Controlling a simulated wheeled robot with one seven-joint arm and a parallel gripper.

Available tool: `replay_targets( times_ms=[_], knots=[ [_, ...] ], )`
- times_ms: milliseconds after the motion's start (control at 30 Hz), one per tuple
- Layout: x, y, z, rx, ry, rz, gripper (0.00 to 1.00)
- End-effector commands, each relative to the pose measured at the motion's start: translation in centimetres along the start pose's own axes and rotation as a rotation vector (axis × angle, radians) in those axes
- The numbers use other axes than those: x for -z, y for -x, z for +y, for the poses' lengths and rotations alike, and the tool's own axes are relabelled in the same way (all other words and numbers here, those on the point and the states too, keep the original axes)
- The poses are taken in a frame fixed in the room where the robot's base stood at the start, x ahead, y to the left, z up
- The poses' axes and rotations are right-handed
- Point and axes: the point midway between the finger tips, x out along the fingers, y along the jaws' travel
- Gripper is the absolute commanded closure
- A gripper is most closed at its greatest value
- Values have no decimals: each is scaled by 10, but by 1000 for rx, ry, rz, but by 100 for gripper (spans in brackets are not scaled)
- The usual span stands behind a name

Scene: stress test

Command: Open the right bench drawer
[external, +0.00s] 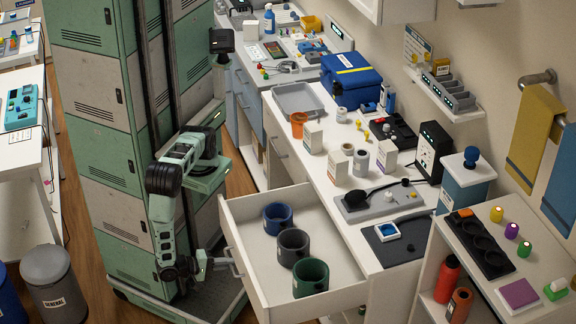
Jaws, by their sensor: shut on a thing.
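The right bench drawer (252,259) is pulled well out from the white bench (375,236) in the external view. Its inside is visible from above. Three cups lie in it in a row: a blue cup (277,218), a dark grey cup (293,247) and a green cup (310,278). My gripper (228,263) is at the drawer's front face, shut on the drawer handle (236,266). The fingers are small in this view and partly merge with the handle.
The bench top holds a blue cooler box (351,80), an orange cup (298,124), small white boxes and a grey tray (298,98). A white shelf unit (508,212) stands at the right. A grey bin (52,283) stands at the lower left. Wooden floor shows left of the drawer.

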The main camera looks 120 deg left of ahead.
Motion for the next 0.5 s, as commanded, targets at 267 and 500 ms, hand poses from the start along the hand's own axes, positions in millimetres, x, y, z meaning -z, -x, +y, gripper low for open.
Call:
replay_targets(
  times_ms=[267,500],
  knots=[
    [0,2,-1,1,0,0,100],
    [0,2,-1,2,0,0,68]
  ],
)
